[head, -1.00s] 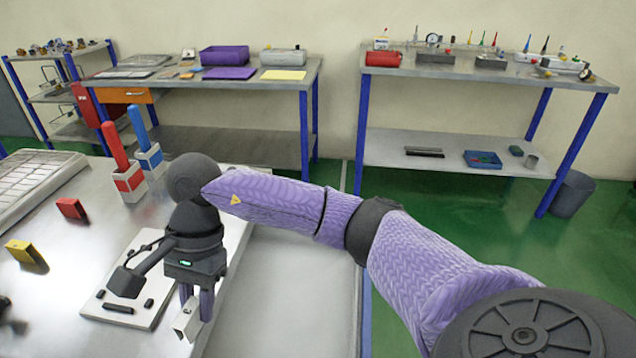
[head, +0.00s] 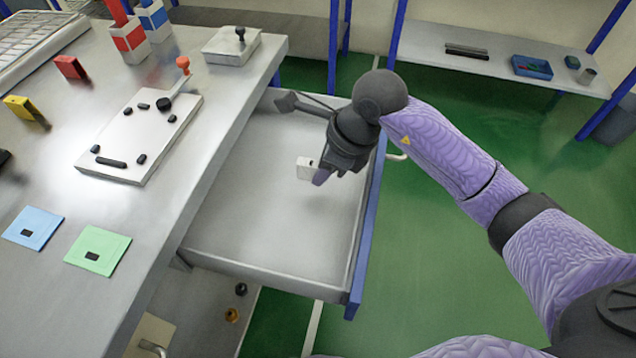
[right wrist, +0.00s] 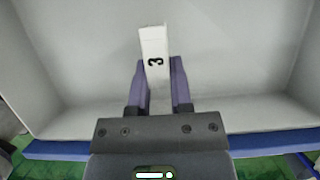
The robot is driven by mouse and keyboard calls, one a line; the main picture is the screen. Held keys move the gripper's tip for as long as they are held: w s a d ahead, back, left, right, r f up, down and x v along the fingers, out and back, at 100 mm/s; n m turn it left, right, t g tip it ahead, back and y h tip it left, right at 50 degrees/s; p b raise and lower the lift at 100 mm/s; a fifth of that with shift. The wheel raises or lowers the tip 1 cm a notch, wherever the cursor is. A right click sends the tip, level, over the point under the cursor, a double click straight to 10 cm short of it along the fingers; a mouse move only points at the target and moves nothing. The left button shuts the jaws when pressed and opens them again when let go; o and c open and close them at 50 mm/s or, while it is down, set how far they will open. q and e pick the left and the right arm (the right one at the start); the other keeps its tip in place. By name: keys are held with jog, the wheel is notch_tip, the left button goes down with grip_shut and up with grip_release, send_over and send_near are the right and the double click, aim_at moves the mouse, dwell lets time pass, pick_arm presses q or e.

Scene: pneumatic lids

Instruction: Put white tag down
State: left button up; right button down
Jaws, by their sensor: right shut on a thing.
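The white tag (head: 306,168) is a small white block. In the right wrist view the white tag (right wrist: 155,50) carries a black "3" and stands between two purple fingers. My right gripper (head: 322,175) is shut on it, over the open drawer (head: 265,220). In the right wrist view my right gripper (right wrist: 160,85) points into the drawer (right wrist: 75,65), whose bare floor and walls surround the tag. I cannot tell whether the tag touches the drawer floor. My left gripper is not in view.
The table (head: 190,170) left of the drawer carries a white panel with black knobs (head: 140,130), a red block (head: 70,67), a yellow block (head: 22,108), and a blue card (head: 33,228) and green card (head: 97,248). The drawer looks empty inside.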

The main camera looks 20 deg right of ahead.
aim_at(317, 192)
jog(key=shift+f+b, duration=0.7)
jog(key=shift+f, duration=1.3)
jog(key=c, duration=0.5)
grip_release()
jog(key=shift+c, duration=0.2)
jog(key=shift+r, duration=0.35)
jog(key=p+v, duration=0.4)
jog(key=v, duration=0.7)
jog(key=shift+d+r+p, duration=0.15)
jog(key=shift+r+p, duration=0.2)
jog(key=shift+p, duration=0.05)
jog(key=shift+s, duration=0.1)
